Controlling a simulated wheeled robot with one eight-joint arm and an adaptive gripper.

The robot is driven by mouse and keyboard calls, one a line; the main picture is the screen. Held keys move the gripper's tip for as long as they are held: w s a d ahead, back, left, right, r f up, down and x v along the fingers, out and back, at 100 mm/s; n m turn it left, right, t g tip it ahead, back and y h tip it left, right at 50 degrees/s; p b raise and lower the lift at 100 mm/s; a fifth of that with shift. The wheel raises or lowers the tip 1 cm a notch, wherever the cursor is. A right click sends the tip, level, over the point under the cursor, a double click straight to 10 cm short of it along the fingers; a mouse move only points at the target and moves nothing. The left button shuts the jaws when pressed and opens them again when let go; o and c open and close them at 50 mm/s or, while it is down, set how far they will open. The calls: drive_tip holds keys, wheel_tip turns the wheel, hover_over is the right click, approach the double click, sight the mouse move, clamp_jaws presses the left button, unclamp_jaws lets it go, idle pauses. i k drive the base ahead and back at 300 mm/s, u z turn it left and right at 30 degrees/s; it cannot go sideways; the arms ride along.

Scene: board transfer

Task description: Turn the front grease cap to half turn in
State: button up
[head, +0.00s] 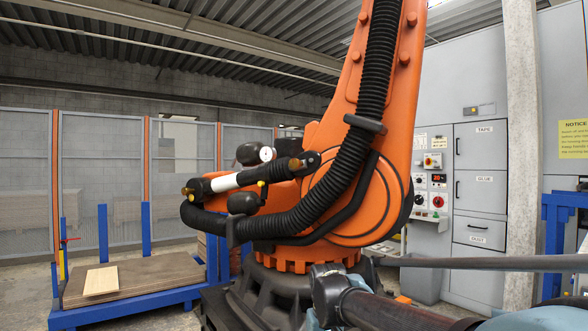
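A big orange industrial robot (335,130) stands on a dark round base (262,292) in the middle of the head view. Small brass-coloured fittings show on it, one at the left end of its white and black cylinder (188,190) and another near the cylinder's right end (295,163). A small yellow piece (262,184) shows just below the cylinder. I cannot tell which of these, if any, is the front grease cap, or how far it is turned. Dark links and blue-grey joints of my own arm cross the bottom right. My gripper is not in view.
A blue-framed pallet (175,315) with stacked boards and a light board (101,280) stands at the left, before mesh fencing (90,170). Grey cabinets (481,165), a control panel (433,185) and a concrete post (523,150) stand at the right. A blue frame (553,245) stands far right.

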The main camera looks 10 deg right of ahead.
sight(294, 163)
drive_tip(key=u, duration=3.55)
drive_tip(key=i, duration=0.55)
drive_tip(key=z, duration=2.8)
